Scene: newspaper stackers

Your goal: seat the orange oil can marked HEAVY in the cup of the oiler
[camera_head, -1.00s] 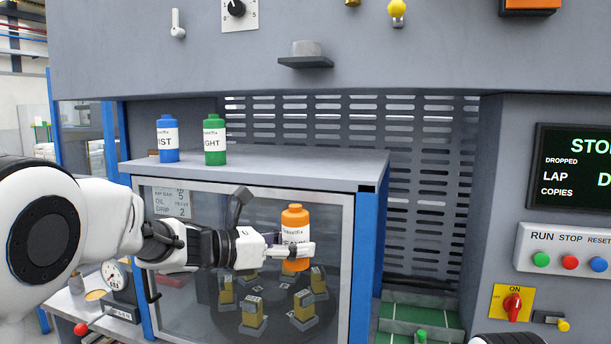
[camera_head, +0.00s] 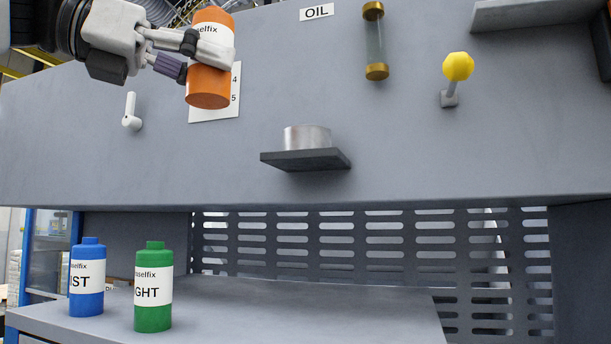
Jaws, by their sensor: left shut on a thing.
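My left gripper (camera_head: 205,57) is shut on the orange oil can (camera_head: 209,88) at the upper left. Its white label is partly covered by the fingers, so the word HEAVY does not show. The can is roughly upright, held in front of the grey machine panel. The oiler's cup (camera_head: 307,138) is a short silver cylinder on a dark shelf (camera_head: 305,160) fixed to the panel. The cup is below and to the right of the can, apart from it. My right gripper is not in view.
A blue can (camera_head: 87,279) and a green can (camera_head: 153,290) stand on the grey cabinet top (camera_head: 300,312) below.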

